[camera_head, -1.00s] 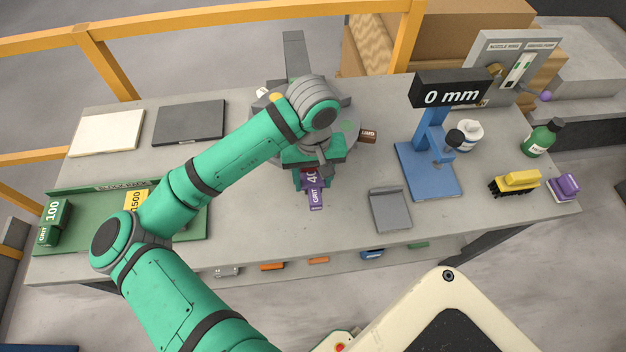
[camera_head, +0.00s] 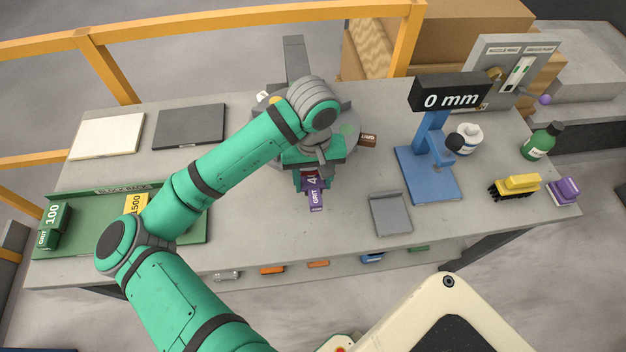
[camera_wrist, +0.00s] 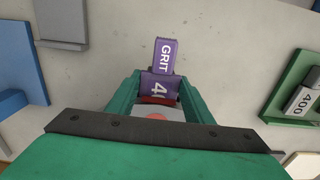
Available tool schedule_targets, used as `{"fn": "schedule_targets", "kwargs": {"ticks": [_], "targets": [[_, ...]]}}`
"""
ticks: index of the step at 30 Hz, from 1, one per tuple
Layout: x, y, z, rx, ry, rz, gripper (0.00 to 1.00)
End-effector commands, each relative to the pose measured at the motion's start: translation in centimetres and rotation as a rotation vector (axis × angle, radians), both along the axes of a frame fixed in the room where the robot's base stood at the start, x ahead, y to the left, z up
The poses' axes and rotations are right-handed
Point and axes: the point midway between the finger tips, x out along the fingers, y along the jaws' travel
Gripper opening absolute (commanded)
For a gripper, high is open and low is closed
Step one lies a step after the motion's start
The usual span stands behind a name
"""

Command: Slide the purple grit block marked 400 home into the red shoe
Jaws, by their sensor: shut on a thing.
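The purple grit block (camera_head: 316,197) sticks out from my gripper (camera_head: 312,178) toward the near edge of the slab. In the wrist view the purple block (camera_wrist: 163,58) shows "GRIT" and the start of a number beginning with 4. My gripper (camera_wrist: 160,82) is shut on it, with a green finger on each side. A red strip (camera_wrist: 157,100), which looks like part of the red shoe, shows at the block's inner end. Most of the shoe is hidden by my gripper, so I cannot tell how far the block sits in it.
A green rack (camera_head: 185,228) at left holds a green 100 block (camera_head: 52,226) and a yellow 1500 block (camera_head: 135,203). A round grey turntable (camera_head: 345,135) lies under my wrist. A grey tray (camera_head: 390,213) and blue gauge stand (camera_head: 428,172) are at right.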

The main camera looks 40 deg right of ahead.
Motion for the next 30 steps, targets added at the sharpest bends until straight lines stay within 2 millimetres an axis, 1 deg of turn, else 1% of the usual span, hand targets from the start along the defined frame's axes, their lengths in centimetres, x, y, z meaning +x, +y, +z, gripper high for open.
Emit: {"fn": "schedule_targets", "kwargs": {"ticks": [18,19,20,21,30], "targets": [[0.9,-0.5,0.0,-0.001,-0.001,0.0,0.15],[0.9,-0.5,0.0,-0.002,-0.001,0.0,0.51],[0.9,-0.5,0.0,-0.001,-0.002,0.0,0.58],[0.9,-0.5,0.0,-0.001,-0.002,0.001,0.68],[1.2,-0.2,0.0,0.004,-0.005,0.009,0.68]]}}
